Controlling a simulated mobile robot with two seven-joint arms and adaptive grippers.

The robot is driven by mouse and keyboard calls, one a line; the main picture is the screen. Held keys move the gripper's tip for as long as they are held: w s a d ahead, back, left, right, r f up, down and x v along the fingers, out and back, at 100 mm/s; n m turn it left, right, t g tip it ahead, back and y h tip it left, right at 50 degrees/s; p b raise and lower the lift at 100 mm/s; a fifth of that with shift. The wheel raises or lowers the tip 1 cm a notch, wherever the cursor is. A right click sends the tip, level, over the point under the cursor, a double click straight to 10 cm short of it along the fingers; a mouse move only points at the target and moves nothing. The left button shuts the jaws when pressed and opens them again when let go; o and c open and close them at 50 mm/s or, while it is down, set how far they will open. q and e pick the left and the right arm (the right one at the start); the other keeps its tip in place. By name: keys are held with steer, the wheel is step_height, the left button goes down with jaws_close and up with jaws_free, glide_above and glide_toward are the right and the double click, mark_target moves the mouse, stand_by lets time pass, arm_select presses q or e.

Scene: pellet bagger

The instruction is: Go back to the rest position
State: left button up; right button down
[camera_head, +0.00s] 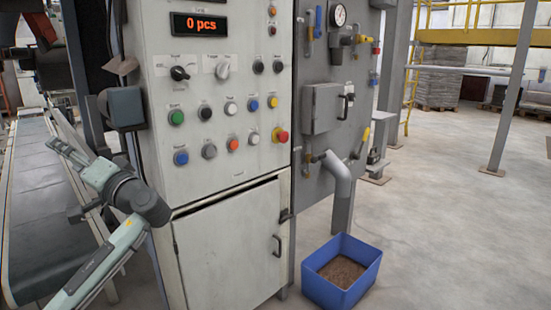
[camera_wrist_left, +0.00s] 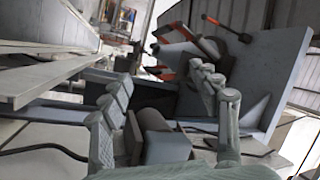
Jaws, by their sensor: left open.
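My left gripper (camera_head: 66,152) is at the left of the head view, raised beside the control cabinet (camera_head: 226,150) and over the conveyor side. My left arm comes up from the lower left and bends in front of the cabinet's left edge. In the left wrist view the two jointed fingers of the left gripper (camera_wrist_left: 162,82) stand wide apart with nothing between them, so it is open and empty. The cabinet's display reads "0 pcs". My right gripper is in neither view.
A grey conveyor belt (camera_head: 38,200) runs along the left, close to my left arm. A blue bin (camera_head: 341,287) with brown pellets stands on the floor below a grey pipe (camera_head: 340,180). A valve panel (camera_head: 335,95) is right of the cabinet.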

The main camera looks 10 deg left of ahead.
arm_select(q)
steer(key=s+d+f+m+h, duration=0.2)
steer(key=s+f+h, duration=0.15)
steer(key=f, duration=0.55)
steer(key=s+d+f+m+t+h, duration=0.1)
steer(key=s+d+f+m+h, duration=0.2)
steer(key=f, duration=0.6)
steer(key=s+d+f+m+h, duration=0.1)
steer(key=s+f+h, duration=0.3)
steer(key=f, duration=0.5)
steer(key=s+d+f+m+g+h, duration=0.1)
steer(key=s+d+f+h, duration=0.1)
steer(key=s+d+f, duration=0.4)
steer(key=s+d+f+m+g+h, duration=0.1)
steer(key=s+d+f+h, duration=0.15)
steer(key=s, duration=0.65)
steer(key=s+d+f+n+g+h, duration=0.1)
steer(key=d+f+n+h, duration=0.25)
steer(key=d, duration=0.45)
step_height(320, 180, down, 10)
steer(key=w+g+p, duration=0.1)
steer(key=p, duration=0.3)
steer(key=shift+w+a+p, duration=0.25)
steer(key=shift+a+p, duration=0.05)
steer(key=shift+a, duration=0.1)
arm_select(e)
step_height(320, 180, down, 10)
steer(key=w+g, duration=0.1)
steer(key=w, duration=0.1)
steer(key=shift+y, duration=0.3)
